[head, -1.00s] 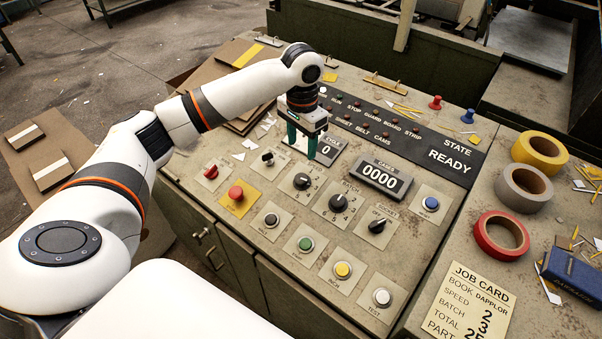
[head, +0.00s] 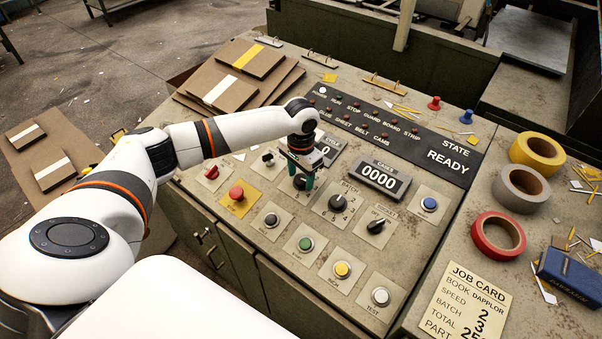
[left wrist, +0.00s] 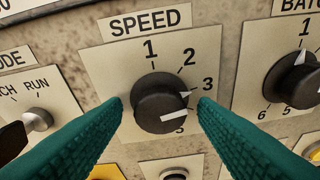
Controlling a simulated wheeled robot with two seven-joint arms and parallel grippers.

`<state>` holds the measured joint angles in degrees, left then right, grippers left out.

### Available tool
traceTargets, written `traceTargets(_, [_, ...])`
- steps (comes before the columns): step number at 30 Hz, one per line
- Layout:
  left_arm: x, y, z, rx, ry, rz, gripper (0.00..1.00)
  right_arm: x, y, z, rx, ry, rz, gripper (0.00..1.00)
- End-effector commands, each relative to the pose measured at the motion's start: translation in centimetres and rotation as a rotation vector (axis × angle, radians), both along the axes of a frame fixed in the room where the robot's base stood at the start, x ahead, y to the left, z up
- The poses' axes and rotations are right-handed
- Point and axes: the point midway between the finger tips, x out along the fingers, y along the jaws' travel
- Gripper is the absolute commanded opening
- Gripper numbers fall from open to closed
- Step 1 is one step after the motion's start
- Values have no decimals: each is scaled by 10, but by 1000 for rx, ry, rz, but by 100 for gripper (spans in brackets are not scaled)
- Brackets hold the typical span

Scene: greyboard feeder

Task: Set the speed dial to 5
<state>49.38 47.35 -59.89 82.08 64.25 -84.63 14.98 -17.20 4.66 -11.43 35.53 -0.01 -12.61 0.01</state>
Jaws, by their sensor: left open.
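The speed dial (left wrist: 158,100) is a round black knob on a cream plate headed SPEED. Its white mark points right, close to the 3. In the left wrist view the gripper's green fingers (left wrist: 162,106) are open, one on each side of the knob, with a gap showing beside each. My right gripper is not in view.
The batch dial (head: 338,203) is just right of the speed dial. The mode switch (head: 268,158) and red stop button (head: 236,193) are to the left. Push buttons are in front, including a green one (head: 305,244). The cases counter (head: 379,179) stands behind.

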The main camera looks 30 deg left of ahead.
Motion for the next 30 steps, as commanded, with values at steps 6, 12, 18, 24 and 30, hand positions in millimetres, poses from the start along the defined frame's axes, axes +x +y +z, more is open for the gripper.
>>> traceTargets(6, [0, 0, 0, 0, 0, -1, 49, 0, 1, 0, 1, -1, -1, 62])
traceTargets(12, [0, 0, 0, 0, 0, -1, 16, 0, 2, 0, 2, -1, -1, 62])
traceTargets(18, [0, 0, 1, 1, 0, -6, 9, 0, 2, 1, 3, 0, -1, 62])
traceTargets(24, [0, -1, 3, 14, 0, -57, 9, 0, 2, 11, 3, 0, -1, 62])
traceTargets(30, [0, -2, 5, 44, -2, -179, 9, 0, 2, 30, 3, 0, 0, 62])
